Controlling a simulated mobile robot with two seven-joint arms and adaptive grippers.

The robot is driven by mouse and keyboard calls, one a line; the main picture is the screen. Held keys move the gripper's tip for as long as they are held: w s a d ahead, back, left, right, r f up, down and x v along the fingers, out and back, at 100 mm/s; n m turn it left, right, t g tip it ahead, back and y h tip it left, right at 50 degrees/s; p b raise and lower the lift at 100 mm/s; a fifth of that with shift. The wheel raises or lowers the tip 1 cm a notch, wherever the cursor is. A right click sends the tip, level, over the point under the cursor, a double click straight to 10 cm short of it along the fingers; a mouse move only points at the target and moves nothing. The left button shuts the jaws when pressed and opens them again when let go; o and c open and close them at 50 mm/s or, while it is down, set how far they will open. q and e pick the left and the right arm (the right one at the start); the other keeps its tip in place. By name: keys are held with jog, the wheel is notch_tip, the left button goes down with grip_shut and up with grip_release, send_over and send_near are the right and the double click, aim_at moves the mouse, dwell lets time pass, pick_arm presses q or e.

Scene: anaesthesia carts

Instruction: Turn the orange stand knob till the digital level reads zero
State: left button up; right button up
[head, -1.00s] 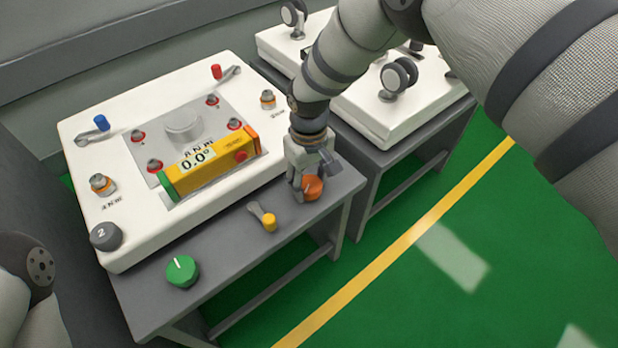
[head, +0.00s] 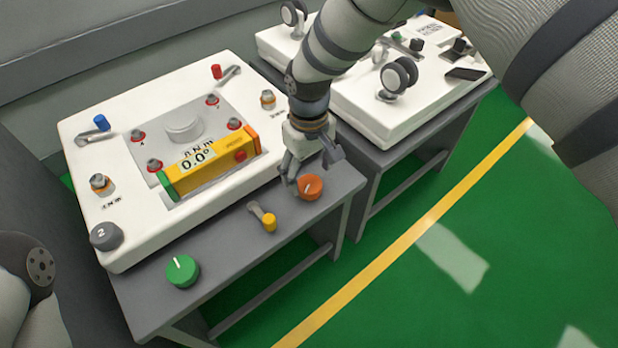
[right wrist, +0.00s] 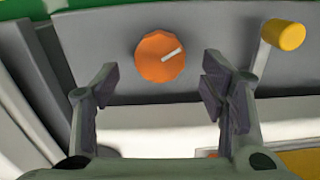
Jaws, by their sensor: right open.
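The orange knob (head: 310,187) sits on the front ledge of the grey stand, at its right end. Its white pointer line shows, and the whole knob also shows in the right wrist view (right wrist: 160,56). The digital level (head: 210,165), a yellow and orange bar with a green end, lies on the white plate and reads 0.0°. My right gripper (head: 316,172) is open and empty, just behind and above the orange knob, apart from it. In the right wrist view its fingers (right wrist: 160,95) stand wide apart with the knob beyond them. Of my left arm only a part shows at the lower left edge; its gripper is out of view.
A yellow-tipped lever (head: 267,220) and a green knob (head: 182,271) are on the same ledge. A second table with white units (head: 375,118) stands to the right. Green floor lies in front.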

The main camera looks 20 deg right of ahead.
aim_at(309, 183)
notch_tip(309, 183, up, 9)
jog(key=shift+f, duration=0.15)
jog(key=s+d+f+m+g, duration=0.2)
jog(key=s+d+f+g, duration=0.1)
jog(key=s+f, duration=1.85)
jog(key=s+d+g, duration=0.2)
jog(key=s, duration=1.5)
jog(key=s+d+r+m+p, duration=0.1)
jog(key=s+r, duration=0.1)
jog(key=s, duration=0.3)
jog(key=s+d+r+g, duration=0.1)
jog(key=s+r, duration=0.1)
jog(key=s, duration=0.4)
jog(key=s+d+r+m+p, duration=0.1)
jog(key=s+r, duration=0.2)
jog(key=s, duration=0.2)
pick_arm(q)
jog(key=w+r+t+p, duration=0.3)
jog(key=w+r+p, duration=0.7)
jog(key=r, duration=0.2)
jog(key=shift+r+t, duration=0.25)
jog(key=shift+t, duration=0.05)
pick_arm(e)
jog(key=w+r+t, duration=0.3)
jog(key=w+r, duration=0.6)
jog(key=shift+w+r+t, duration=0.3)
jog(key=shift+w+r, duration=0.1)
